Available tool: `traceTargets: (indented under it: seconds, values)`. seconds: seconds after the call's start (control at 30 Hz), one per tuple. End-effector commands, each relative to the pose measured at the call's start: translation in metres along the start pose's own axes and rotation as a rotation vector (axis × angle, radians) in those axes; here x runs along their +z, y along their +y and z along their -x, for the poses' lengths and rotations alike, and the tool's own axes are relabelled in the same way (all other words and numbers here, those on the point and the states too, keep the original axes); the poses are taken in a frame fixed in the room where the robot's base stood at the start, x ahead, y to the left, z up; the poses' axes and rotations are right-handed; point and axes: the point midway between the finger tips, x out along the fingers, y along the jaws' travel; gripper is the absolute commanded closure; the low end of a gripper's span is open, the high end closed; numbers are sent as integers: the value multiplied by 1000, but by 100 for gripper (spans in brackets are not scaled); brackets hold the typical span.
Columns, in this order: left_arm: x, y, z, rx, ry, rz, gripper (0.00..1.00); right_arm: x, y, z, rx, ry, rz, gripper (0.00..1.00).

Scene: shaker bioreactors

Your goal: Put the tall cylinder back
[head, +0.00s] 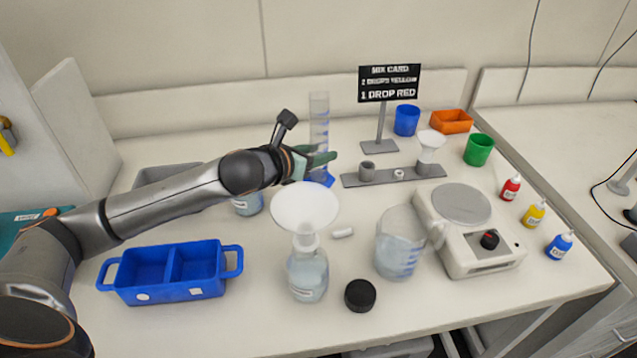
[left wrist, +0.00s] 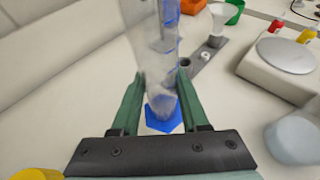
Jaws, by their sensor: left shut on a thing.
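The tall cylinder (head: 319,112) is a clear graduated cylinder with blue marks and a blue foot (head: 319,177). It stands about upright near the back wall, left of the sign. My left gripper (head: 322,158) is shut on it low on its body, above the foot. In the left wrist view the cylinder (left wrist: 158,60) rises between the two green fingers (left wrist: 158,108), with its blue foot (left wrist: 162,118) beyond them. I cannot tell whether the foot touches the table. My right gripper is not in view.
Right of the cylinder is a grey rack (head: 392,176) with a small funnel (head: 430,140). In front stand a bottle with a large funnel (head: 304,205), a beaker (head: 400,243) and a black cap (head: 360,295). A blue divided tray (head: 170,273) is front left; a stirrer (head: 468,232) is right.

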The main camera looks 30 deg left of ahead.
Motion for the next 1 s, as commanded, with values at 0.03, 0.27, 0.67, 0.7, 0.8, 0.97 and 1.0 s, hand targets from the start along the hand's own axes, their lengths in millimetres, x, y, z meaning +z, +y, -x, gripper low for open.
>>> traceTargets:
  seconds: [0.03,0.27,0.67,0.7,0.8,0.97,1.0]
  values:
    - [-9,0,-3,-1,1,2,100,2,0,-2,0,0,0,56]
    - [-25,0,-10,0,0,1,100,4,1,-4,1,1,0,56]
    - [-49,0,-20,0,-3,-1,100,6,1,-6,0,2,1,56]
    - [-49,0,-20,0,-2,-1,100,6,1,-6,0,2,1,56]
    - [-52,0,-21,0,-1,-1,100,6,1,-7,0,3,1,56]
    - [-52,0,-22,0,-1,0,41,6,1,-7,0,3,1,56]
    - [-52,0,-21,0,-1,0,36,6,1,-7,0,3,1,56]
